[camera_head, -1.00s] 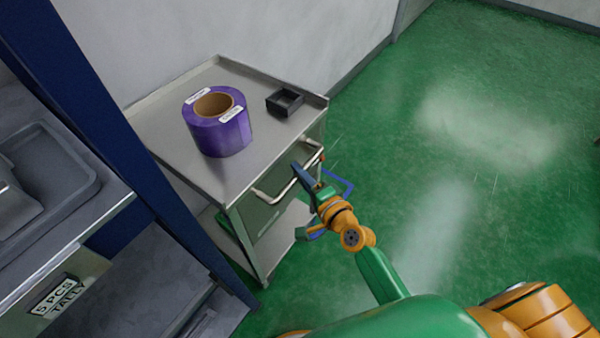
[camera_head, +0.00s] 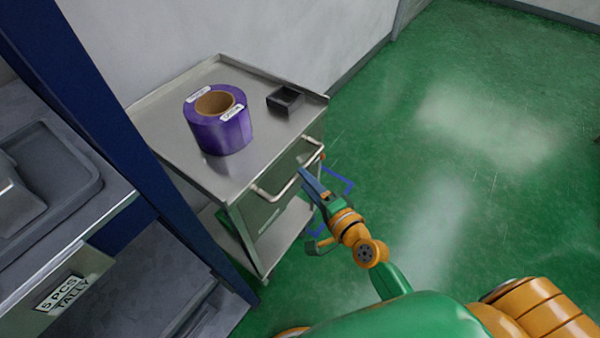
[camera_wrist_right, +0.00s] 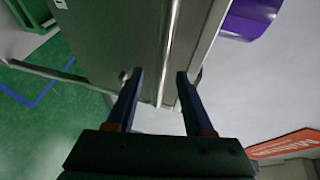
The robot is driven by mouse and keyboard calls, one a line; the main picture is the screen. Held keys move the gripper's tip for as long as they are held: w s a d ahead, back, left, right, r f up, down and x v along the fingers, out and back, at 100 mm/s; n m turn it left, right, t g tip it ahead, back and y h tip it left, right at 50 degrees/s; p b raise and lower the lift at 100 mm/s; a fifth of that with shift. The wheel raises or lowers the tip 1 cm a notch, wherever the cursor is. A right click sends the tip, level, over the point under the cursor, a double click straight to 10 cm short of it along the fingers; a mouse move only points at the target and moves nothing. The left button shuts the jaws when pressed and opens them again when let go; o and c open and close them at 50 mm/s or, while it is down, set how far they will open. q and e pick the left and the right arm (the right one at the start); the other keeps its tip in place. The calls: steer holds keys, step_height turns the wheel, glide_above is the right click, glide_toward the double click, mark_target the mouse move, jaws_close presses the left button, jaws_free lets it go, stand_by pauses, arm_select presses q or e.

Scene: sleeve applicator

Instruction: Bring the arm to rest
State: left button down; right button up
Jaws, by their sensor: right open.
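My right gripper (camera_head: 304,172) is in front of the metal cart's drawer, close to the right part of its bar handle (camera_head: 275,192). In the right wrist view its two dark blue fingers (camera_wrist_right: 159,76) are apart with nothing clamped. The handle bar (camera_wrist_right: 168,50) shows in the gap between them; I cannot tell whether it lies within their reach or beyond the tips. My right arm comes up from the bottom of the head view. My left gripper is not in view.
On the metal cart (camera_head: 180,125) stand a purple roll (camera_head: 222,135) with white labels and a small black open box (camera_head: 285,101). A blue-framed rack (camera_head: 150,175) with grey trays stands at the left. Green floor (camera_head: 470,180) is open at the right.

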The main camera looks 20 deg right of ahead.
steer(key=v, duration=0.3)
steer(key=shift+s, duration=0.15)
steer(key=s+d+f+n+g+h+p, duration=0.1)
steer(key=s+f+n+g+p, duration=0.3)
steer(key=f, duration=0.5)
steer(key=s+d+f+n+g+h+p, duration=0.1)
steer(key=s+f+n+g, duration=0.2)
steer(key=s+f, duration=0.4)
steer(key=s+d+f+n+g+h+p, duration=0.1)
steer(key=s+f+n+g, duration=0.2)
steer(key=s, duration=0.7)
steer(key=s+d+f+n+g+h+p, duration=0.1)
steer(key=s+f+n+g, duration=0.3)
steer(key=s, duration=0.6)
step_height(320, 180, down, 3)
steer(key=d+n+p, duration=0.1)
steer(key=n, duration=0.1)
steer(key=shift+r+n, duration=0.2)
steer(key=shift+n, duration=0.1)
